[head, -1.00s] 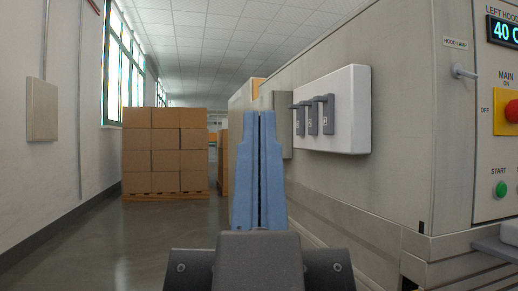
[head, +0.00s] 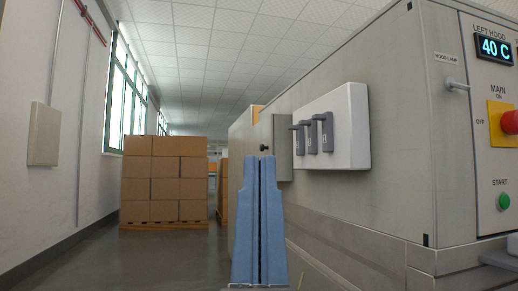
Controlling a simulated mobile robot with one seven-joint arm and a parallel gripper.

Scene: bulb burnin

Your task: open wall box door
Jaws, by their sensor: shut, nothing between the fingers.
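A grey box (head: 283,140) is mounted on the side of the grey cabinet, left of a white panel (head: 350,125) with several dark levers. A small dark knob (head: 264,148) shows at its left side, just above my fingertips in the picture. A closed beige box (head: 43,134) hangs on the left wall. I cannot tell which of these is the wall box; neither shows an open door. My gripper (head: 259,160) has blue fingers pressed together, empty, pointing forward. It appears below the grey box; contact cannot be told.
Stacked cartons (head: 163,180) on a pallet stand ahead to the left. The grey cabinet (head: 395,120) runs along the right, with a control face bearing a red switch (head: 509,122) and green button (head: 503,202). The floor (head: 140,262) at the left is clear.

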